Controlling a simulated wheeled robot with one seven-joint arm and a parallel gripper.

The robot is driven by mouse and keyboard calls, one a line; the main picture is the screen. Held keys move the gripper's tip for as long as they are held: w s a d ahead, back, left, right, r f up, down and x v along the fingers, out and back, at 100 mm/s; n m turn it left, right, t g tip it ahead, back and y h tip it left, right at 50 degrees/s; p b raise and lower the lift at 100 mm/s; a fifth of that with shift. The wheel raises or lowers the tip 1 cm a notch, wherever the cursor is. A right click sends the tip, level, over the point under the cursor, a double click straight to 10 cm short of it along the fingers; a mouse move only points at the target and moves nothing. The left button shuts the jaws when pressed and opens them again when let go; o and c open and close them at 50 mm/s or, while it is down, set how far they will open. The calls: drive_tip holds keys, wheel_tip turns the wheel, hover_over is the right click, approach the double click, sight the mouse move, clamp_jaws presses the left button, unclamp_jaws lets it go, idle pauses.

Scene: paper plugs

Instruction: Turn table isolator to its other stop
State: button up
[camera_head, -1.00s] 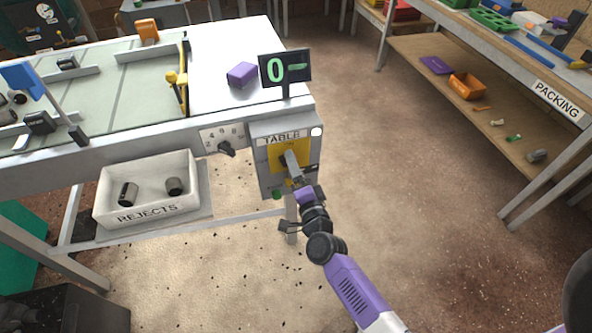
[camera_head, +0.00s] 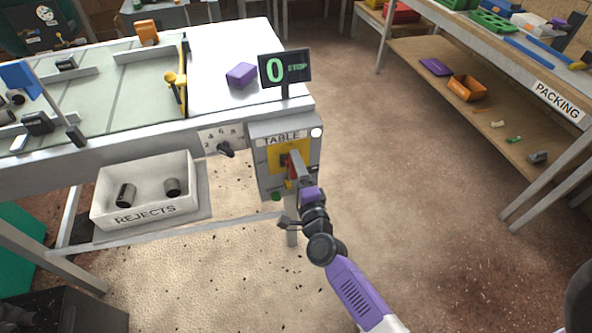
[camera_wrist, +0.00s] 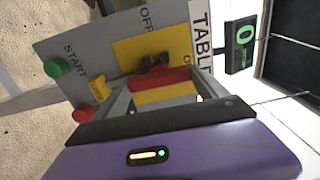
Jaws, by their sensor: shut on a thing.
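The table isolator is on the grey panel (camera_head: 257,178) under the TABLE label, at the front right corner of the table. Its red handle (camera_wrist: 160,77) and black hub (camera_wrist: 155,62) sit on a yellow plate (camera_wrist: 126,52) marked OFF and, partly hidden, another word. My gripper (camera_wrist: 163,84) is shut on the red handle, with one finger at each side. In the head view my gripper (camera_head: 298,163) covers much of the handle, and only a little red shows. The display (camera_head: 285,69) above reads 0 STOP.
A green START button (camera_wrist: 57,67), a red button (camera_wrist: 82,115) and a small yellow part (camera_wrist: 98,88) are close beside my fingers. A dial (camera_head: 225,147) and the rejects bin (camera_head: 148,203) are to the left. The floor to the right is clear.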

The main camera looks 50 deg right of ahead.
drive_tip(key=shift+s+f, duration=0.1)
drive_tip(key=o, duration=1.3)
drive_tip(key=v, duration=0.7)
drive_tip(key=shift+s+a+b, duration=0.2)
drive_tip(key=shift+s+b, duration=0.1)
drive_tip(key=shift+b, duration=0.15)
drive_tip(key=s+a+r+n+y, duration=0.5)
drive_tip(key=s+a+n, duration=0.4)
drive_tip(key=s+n, duration=0.3)
drive_tip(key=s+a+r+n+y, duration=0.5)
drive_tip(key=s+a+n, duration=0.4)
drive_tip(key=s+n, duration=0.3)
drive_tip(key=shift+r+n, duration=0.5)
drive_tip(key=shift+r, duration=0.3)
